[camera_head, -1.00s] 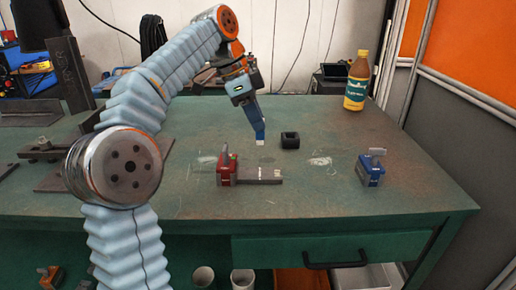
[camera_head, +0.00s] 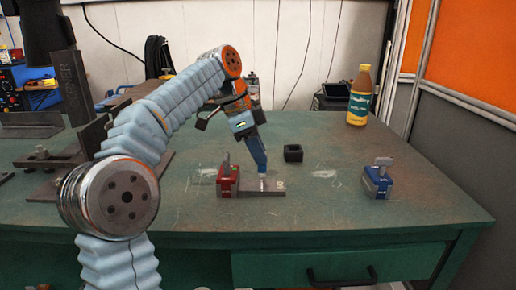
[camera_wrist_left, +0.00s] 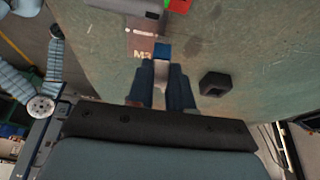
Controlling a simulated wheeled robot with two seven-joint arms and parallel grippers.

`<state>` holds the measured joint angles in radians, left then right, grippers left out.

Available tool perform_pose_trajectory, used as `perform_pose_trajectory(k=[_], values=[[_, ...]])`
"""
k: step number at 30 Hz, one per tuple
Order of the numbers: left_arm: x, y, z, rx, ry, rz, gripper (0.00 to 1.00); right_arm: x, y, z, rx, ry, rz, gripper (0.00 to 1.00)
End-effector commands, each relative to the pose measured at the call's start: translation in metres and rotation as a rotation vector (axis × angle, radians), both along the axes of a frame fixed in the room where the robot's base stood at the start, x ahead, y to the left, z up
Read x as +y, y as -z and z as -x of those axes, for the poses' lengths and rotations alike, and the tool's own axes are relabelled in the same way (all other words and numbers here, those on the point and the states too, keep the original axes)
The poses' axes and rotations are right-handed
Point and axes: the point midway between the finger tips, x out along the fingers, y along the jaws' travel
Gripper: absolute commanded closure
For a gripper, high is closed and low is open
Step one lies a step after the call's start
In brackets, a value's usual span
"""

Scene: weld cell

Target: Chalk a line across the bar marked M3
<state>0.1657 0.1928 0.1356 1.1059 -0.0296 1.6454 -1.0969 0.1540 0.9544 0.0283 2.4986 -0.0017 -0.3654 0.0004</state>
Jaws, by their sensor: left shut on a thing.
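The grey flat bar (camera_head: 268,189) lies on the green bench, its left end at a red clamp-like block (camera_head: 228,182). In the left wrist view the bar (camera_wrist_left: 139,42) shows the mark M3 near its end. My left gripper (camera_head: 261,168) is shut on a marker with a blue body and pale tip, apparently the chalk (camera_head: 262,177). It points down, with the tip at the bar; I cannot tell whether they touch. In the left wrist view the blue part of the chalk (camera_wrist_left: 162,50) shows beyond the fingers, beside M3. My right gripper is out of view.
A black hollow block (camera_head: 293,153) stands behind the bar. A blue clamp-like block (camera_head: 377,180) stands to the right, and a yellow bottle (camera_head: 360,95) at the back right. Dark steel pieces (camera_head: 47,157) lie at the left. Bench between the bar and blue block is clear.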

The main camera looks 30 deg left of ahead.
Motion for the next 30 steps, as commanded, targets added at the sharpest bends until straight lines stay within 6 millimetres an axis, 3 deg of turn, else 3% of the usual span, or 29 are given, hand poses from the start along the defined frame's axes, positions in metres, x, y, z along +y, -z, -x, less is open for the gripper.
perform_pose_trajectory(k=[30], values=[[-0.0001,0.0054,0.0,0.0,0.0,0.0,1.0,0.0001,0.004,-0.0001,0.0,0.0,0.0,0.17]])
